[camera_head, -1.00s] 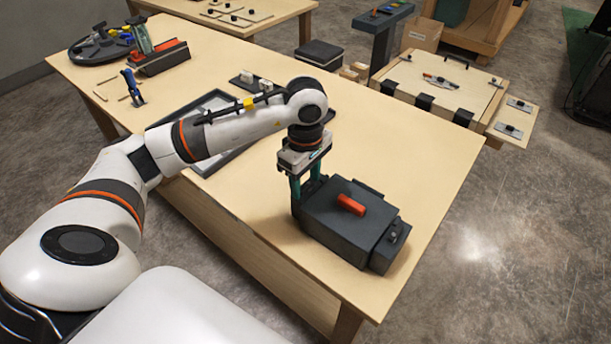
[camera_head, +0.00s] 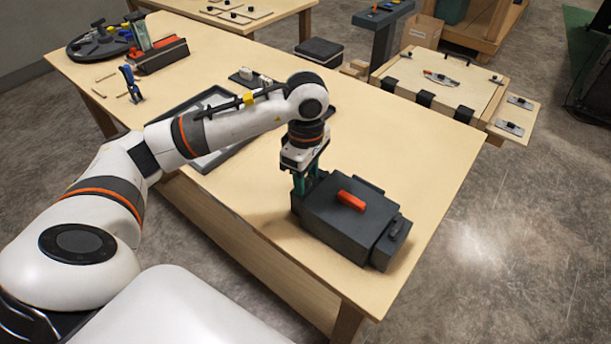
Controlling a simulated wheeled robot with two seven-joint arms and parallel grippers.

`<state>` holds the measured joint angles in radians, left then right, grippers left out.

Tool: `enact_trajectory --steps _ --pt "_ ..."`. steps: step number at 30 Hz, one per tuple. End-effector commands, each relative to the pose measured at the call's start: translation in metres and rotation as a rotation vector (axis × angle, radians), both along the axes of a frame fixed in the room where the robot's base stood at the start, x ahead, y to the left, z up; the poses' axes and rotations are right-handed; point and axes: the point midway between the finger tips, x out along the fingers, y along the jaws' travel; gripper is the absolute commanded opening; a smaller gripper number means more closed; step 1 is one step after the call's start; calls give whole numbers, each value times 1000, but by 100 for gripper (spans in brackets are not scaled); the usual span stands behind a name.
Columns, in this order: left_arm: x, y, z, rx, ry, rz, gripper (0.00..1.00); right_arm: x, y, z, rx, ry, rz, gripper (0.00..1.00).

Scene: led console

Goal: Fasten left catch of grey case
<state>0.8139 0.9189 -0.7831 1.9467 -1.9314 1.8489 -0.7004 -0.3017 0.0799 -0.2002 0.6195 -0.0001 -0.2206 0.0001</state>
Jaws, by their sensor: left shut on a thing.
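The grey case (camera_head: 333,222) stands on the near right part of the wooden table, with a red-orange handle (camera_head: 351,201) on its top. My left gripper (camera_head: 301,190) points down at the case's left end, with its green fingers at the top edge there. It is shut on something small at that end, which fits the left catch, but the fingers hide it. A dark latch-like part (camera_head: 396,229) shows at the case's right end. My right gripper is not in view.
A grey tray (camera_head: 243,149) lies on the table under my left forearm. A round dark caddy (camera_head: 100,45), a red-and-grey block (camera_head: 160,57) and a blue clamp-like tool (camera_head: 132,86) stand at the far left. The table (camera_head: 405,150) is bare behind the case.

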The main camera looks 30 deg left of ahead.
Motion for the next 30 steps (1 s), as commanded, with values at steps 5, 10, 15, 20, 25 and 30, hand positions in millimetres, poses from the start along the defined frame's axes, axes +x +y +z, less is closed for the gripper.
enact_trajectory --steps 5,10,15,20,25,30 --pt "1 -1 -2 -1 -4 150 19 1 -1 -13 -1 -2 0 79" --pt "1 -3 -2 -1 -3 311 19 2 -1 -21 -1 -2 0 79" --pt "2 -5 -1 -1 -3 473 19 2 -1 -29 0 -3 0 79" --pt "3 -6 -1 -1 -4 626 19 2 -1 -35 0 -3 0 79" --pt "4 -7 0 0 -4 787 19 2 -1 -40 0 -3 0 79" --pt "6 -8 0 -1 -3 948 19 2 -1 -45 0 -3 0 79"
